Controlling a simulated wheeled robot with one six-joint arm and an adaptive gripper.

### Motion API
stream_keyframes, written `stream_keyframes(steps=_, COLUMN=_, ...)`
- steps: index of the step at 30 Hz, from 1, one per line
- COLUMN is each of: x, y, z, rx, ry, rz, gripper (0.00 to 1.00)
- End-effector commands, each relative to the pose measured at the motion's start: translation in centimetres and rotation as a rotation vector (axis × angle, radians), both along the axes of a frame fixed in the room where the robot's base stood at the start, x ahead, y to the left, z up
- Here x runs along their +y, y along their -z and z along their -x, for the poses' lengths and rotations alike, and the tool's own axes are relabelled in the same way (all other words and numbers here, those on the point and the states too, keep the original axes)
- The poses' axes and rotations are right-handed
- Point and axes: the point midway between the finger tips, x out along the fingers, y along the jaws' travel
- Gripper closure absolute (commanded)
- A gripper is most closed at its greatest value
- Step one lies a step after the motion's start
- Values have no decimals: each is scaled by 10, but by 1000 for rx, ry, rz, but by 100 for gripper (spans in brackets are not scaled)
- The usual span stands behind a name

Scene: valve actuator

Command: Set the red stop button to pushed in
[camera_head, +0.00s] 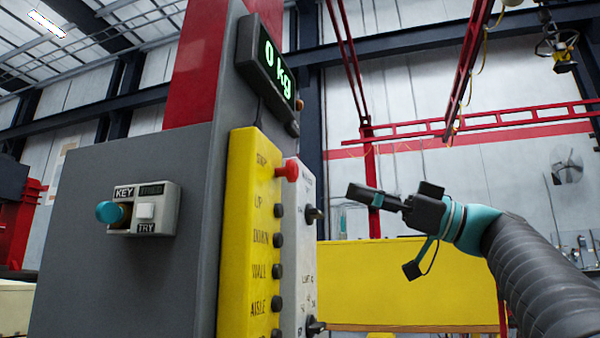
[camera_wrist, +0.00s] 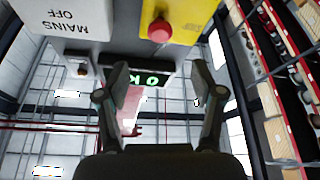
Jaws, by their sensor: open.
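The red stop button (camera_head: 287,171) sits near the top of the yellow control panel (camera_head: 240,240), beside the label STOP. It sticks out from the panel face in the head view. It also shows in the wrist view (camera_wrist: 160,30) at the top middle, on the yellow panel (camera_wrist: 185,15). My gripper (camera_head: 365,195) is to the right of the button in the head view, apart from it and empty. In the wrist view my gripper (camera_wrist: 160,72) is open, its two fingers spread below the button in the picture.
Several dark buttons (camera_head: 277,240) run down the yellow panel. A white panel with knobs (camera_head: 300,240) stands right beside it. A display reading 0 kg (camera_head: 268,70) hangs above. A key box (camera_head: 145,210) is on the grey cabinet at left. The space between gripper and button looks clear.

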Motion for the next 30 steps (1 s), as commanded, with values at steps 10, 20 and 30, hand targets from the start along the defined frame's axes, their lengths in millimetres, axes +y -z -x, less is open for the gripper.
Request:
stream_keyframes(steps=10, x=60, y=-27, z=-14, rx=1, ry=-4, rz=2, gripper=33)
stream_keyframes(steps=20, x=98, y=-41, z=-23, rx=3, ry=-2, rz=1, gripper=33)
stream_keyframes(steps=30, x=103, y=-42, z=-25, rx=3, ry=2, rz=1, gripper=33)
